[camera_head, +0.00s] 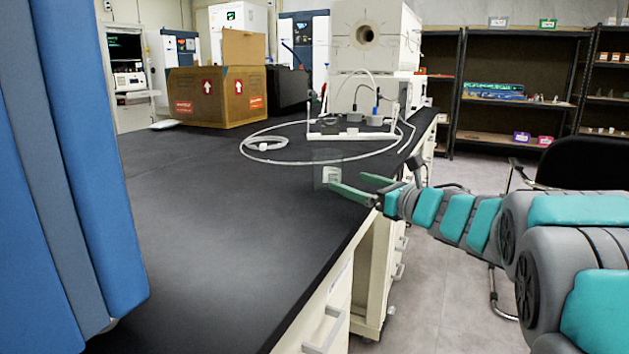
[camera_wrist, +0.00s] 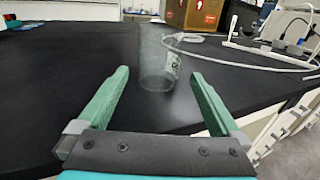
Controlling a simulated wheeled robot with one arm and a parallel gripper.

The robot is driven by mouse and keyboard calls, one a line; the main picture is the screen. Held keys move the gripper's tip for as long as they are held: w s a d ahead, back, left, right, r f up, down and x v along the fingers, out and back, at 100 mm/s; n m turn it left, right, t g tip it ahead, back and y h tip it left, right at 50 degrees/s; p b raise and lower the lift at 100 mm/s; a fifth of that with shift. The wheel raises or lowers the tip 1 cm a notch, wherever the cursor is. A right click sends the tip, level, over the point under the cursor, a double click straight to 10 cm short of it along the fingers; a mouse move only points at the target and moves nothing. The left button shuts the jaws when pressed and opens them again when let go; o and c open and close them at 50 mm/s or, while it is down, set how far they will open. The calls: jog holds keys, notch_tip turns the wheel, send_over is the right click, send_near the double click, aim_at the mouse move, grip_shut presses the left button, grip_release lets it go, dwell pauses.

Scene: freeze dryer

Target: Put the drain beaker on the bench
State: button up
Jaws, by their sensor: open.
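The drain beaker (camera_head: 327,174) is a clear glass cylinder with a white printed label. It stands upright on the black bench (camera_head: 220,210), near the bench's right edge. My gripper (camera_head: 354,188) is open at the bench edge, with its green fingers pointing toward the beaker. In the wrist view the beaker (camera_wrist: 157,62) appears just beyond and between the two open fingertips (camera_wrist: 158,75), not gripped. No finger visibly holds it. The beaker's clear wall is faint in the head view, so its exact outline is hard to tell.
A white coiled tube (camera_head: 265,146) and a white apparatus (camera_head: 352,128) lie behind the beaker. A cardboard box (camera_head: 216,97) stands farther back. The bench's middle is clear.

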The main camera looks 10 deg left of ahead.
aim_at(339, 178)
jog(key=shift+p+x, duration=0.7)
jog(key=shift+x, duration=2.8)
jog(key=c, duration=1.3)
